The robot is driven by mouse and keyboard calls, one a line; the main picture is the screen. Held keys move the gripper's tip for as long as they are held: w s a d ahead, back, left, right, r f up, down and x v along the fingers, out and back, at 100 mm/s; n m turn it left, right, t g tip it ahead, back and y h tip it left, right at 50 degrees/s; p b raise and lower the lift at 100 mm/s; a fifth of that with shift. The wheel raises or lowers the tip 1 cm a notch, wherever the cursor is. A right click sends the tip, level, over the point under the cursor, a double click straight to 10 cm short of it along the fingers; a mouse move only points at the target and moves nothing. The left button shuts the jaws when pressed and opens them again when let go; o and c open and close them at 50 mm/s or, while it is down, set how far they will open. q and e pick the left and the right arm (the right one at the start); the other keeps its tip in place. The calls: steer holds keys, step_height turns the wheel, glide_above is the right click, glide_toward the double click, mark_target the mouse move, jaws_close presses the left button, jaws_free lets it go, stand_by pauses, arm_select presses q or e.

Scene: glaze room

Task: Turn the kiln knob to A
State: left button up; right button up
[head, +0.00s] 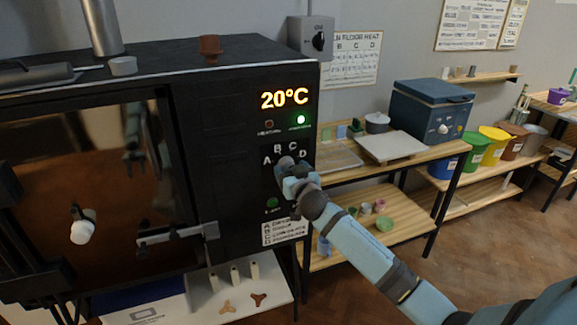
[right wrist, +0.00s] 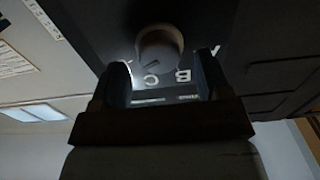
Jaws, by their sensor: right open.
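My left gripper is out of view.
The kiln display (head: 284,98) reads 20°C, with a lit green lamp (head: 301,119) below. A green button (head: 272,202) sits under the knob. The kiln door handle (head: 178,234) juts out at left. A wooden shelf table (head: 385,158) stands close at right.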

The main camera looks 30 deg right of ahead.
steer(key=shift+x, duration=1.05)
steer(key=c, duration=0.8)
steer(key=shift+o, duration=0.2)
